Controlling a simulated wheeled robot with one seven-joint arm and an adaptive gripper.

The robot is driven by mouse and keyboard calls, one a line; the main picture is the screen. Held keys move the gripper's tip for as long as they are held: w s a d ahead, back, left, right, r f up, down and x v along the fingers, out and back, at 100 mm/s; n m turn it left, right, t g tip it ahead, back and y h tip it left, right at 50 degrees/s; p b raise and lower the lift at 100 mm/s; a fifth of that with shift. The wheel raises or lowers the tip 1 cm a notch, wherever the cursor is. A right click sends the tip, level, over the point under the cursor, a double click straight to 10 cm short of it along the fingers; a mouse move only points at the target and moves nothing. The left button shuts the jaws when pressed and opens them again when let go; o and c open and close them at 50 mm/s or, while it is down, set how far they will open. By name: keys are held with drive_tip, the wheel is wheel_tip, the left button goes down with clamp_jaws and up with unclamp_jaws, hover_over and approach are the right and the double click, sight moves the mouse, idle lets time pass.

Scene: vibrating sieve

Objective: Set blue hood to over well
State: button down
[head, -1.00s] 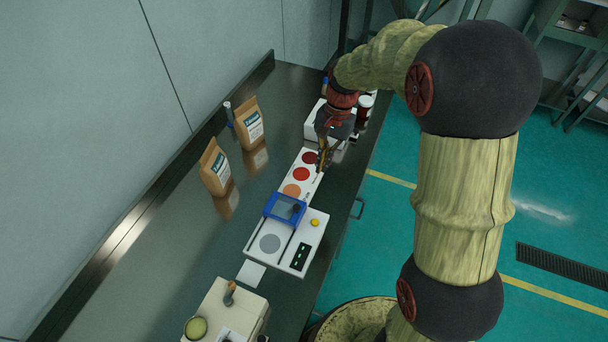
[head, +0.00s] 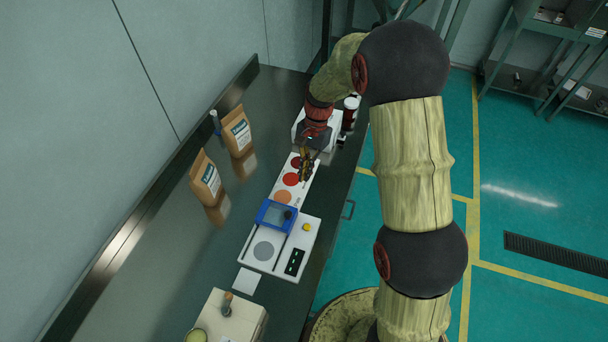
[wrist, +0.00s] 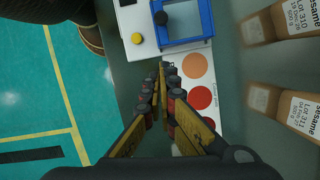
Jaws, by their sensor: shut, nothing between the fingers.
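The hood does not cover this spot.
A card with red and orange circles (head: 291,179) lies beyond the unit. Two brown bags (head: 236,132) stand to the left. A yellow button (head: 307,227) is on the unit.

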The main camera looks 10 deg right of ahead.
approach(295, 212)
wheel_tip(295, 212, down, 4)
drive_tip(key=w+d, duration=0.2)
drive_tip(key=s+a, duration=0.2)
drive_tip(key=shift+s+a+f, duration=0.1)
drive_tip(key=shift+a+f, duration=0.1)
drive_tip(key=shift+a, duration=0.1)
drive_tip(key=shift+s+a+f, duration=0.1)
drive_tip(key=shift+s+a, duration=0.15)
drive_tip(key=s+a, duration=0.6)
drive_tip(key=s, duration=0.4)
drive_tip(key=shift+a+p, duration=0.35)
drive_tip(key=shift+s, duration=0.1)
